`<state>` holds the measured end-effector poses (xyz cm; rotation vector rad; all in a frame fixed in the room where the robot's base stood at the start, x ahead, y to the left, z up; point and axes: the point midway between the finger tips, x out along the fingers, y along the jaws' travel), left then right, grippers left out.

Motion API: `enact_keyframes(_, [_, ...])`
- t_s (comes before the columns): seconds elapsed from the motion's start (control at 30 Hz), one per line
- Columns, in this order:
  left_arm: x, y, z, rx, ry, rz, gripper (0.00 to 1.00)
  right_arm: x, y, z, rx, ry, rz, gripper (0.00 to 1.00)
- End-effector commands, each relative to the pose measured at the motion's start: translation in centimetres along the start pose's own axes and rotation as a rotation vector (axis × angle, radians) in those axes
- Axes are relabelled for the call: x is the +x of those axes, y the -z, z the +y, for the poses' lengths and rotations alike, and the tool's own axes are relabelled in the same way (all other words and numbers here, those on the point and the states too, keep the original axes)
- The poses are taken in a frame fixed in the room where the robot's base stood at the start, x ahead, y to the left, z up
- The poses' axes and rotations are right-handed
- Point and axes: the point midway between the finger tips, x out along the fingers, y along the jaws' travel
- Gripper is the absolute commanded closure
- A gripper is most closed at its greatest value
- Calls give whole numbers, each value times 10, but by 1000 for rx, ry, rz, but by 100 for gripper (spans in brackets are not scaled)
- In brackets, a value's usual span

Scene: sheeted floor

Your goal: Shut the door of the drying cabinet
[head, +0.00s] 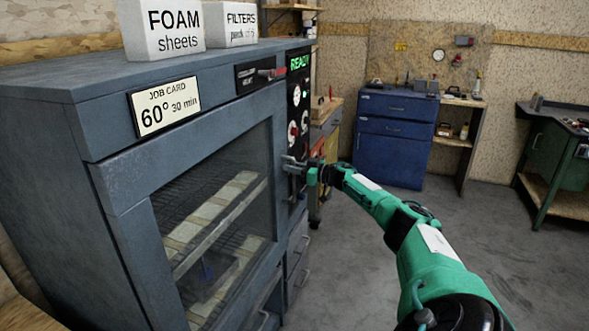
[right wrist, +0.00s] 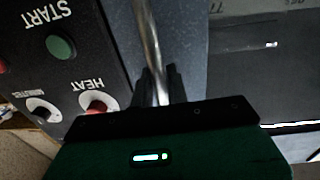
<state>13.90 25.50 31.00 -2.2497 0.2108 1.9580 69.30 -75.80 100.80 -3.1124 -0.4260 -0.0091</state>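The drying cabinet (head: 110,125) is a dark grey unit filling the left of the head view. Its door (head: 122,195) has a large window, with racks of pale pieces visible inside. The door looks flush or nearly flush with the front; I cannot tell whether a small gap remains. My right gripper (head: 294,166) is at the door's right edge, by the control panel. In the right wrist view, its dark fingers (right wrist: 157,88) stand close on both sides of the metal door handle (right wrist: 149,38). My left gripper is out of view.
The control panel (head: 298,105) with its knobs and green READY display is just right of the door. Boxes of foam sheets (head: 160,30) and filters (head: 231,22) stand on top. A blue cabinet (head: 392,135) and green bench (head: 550,155) stand farther back. The floor at right is clear.

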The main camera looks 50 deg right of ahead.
Motion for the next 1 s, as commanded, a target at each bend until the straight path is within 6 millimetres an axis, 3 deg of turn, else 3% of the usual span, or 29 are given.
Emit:
enact_keyframes(0.07, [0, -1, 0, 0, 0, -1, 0, 2, 2, -1, 0, 3, 4, 70])
enact_keyframes(0.57, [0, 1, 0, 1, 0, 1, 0, -3, -1, -1, 0, 4, -1, 70])
enact_keyframes(1.0, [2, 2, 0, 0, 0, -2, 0, -47, -2, -1, -1, 5, -4, 70])
